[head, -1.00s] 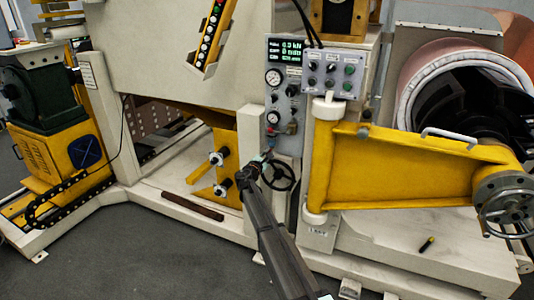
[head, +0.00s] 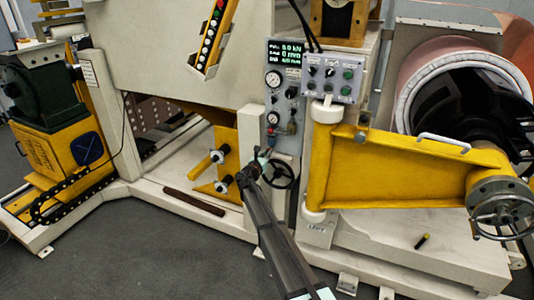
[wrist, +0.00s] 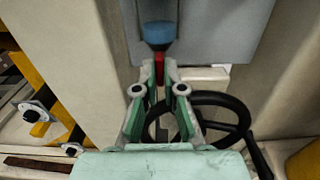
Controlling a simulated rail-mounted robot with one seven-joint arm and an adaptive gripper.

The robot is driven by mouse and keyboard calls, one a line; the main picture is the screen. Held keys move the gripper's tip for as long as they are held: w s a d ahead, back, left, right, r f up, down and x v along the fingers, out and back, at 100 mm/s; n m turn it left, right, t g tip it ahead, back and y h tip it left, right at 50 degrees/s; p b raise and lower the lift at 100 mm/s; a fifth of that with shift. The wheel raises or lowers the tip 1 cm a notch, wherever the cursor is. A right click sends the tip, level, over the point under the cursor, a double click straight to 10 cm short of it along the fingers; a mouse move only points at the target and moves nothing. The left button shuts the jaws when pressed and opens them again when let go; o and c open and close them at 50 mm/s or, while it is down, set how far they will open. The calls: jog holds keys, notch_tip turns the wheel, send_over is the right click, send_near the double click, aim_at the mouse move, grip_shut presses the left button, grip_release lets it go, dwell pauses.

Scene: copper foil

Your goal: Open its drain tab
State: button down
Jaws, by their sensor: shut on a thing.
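The drain tab (wrist: 159,70) is a small red piece hanging straight below a blue bowl (wrist: 158,33) in the wrist view. My gripper (wrist: 155,75) has its pale green fingertips closed around the red tab from below and in front, covering part of it. In the head view my gripper (head: 264,158) reaches up to the lower part of the grey control panel (head: 287,137). The tab is too small there to tell its position clearly.
A black handwheel (wrist: 217,118) sits just right of my fingers. A beige post (wrist: 90,65) stands close on the left. A yellow swing arm (head: 400,172) is right of the panel.

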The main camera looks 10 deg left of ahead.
dwell(0.4)
jog(key=c, duration=1.3)
grip_release()
jog(key=v, duration=1.2)
